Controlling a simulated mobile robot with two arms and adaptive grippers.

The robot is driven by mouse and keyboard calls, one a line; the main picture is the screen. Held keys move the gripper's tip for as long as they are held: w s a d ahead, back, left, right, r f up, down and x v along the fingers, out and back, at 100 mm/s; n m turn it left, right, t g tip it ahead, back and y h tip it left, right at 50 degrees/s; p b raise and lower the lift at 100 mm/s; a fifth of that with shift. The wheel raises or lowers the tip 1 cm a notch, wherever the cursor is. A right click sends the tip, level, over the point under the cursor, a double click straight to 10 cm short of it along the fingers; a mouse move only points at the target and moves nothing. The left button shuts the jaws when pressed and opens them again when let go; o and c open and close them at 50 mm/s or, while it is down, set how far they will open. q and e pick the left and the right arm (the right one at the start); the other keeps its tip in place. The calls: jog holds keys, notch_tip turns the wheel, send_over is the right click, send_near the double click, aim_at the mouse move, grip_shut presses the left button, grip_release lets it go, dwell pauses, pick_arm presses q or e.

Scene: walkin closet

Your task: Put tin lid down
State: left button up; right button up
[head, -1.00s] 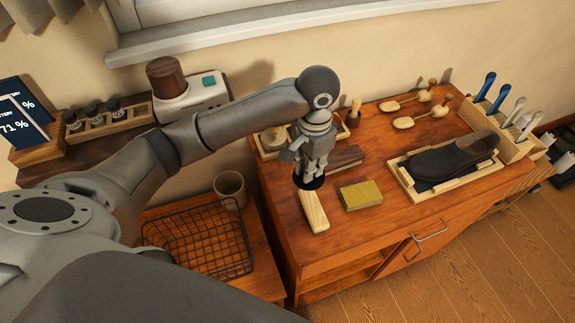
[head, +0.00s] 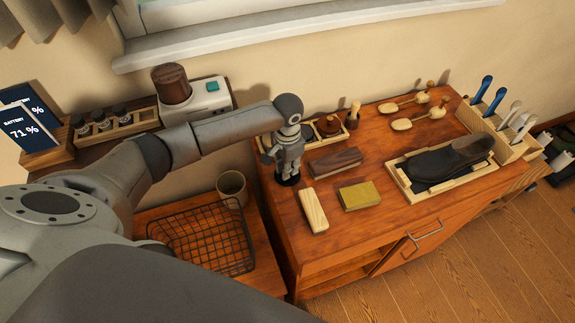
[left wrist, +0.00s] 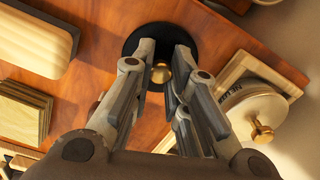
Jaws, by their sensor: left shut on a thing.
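The tin lid (head: 289,181) is a black disc, low at the left end of the wooden cabinet top; I cannot tell whether it touches the wood. Its brass knob shows in the left wrist view (left wrist: 160,72). My left gripper (head: 287,172) points down from above and is shut on the lid by its knob; the gripper (left wrist: 163,62) hides part of the disc. A round pale tin (left wrist: 252,112) with a brass knob sits in a light wooden tray (left wrist: 232,72), right of the lid in the left wrist view. My right gripper is not in view.
A pale wood block (head: 313,211), a dark brush (head: 335,163) and a yellow-topped block (head: 360,196) lie right of the lid. A shoe (head: 450,160) sits in a tray farther right. A wire basket (head: 205,240) and cup (head: 231,185) stand on the lower surface left.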

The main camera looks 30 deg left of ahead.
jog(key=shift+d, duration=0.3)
pick_arm(q)
jog(key=o, duration=0.8)
jog(key=shift+f, duration=0.1)
notch_tip(320, 180, up, 12)
jog(key=shift+r+b, duration=0.15)
jog(key=shift+b, duration=0.8)
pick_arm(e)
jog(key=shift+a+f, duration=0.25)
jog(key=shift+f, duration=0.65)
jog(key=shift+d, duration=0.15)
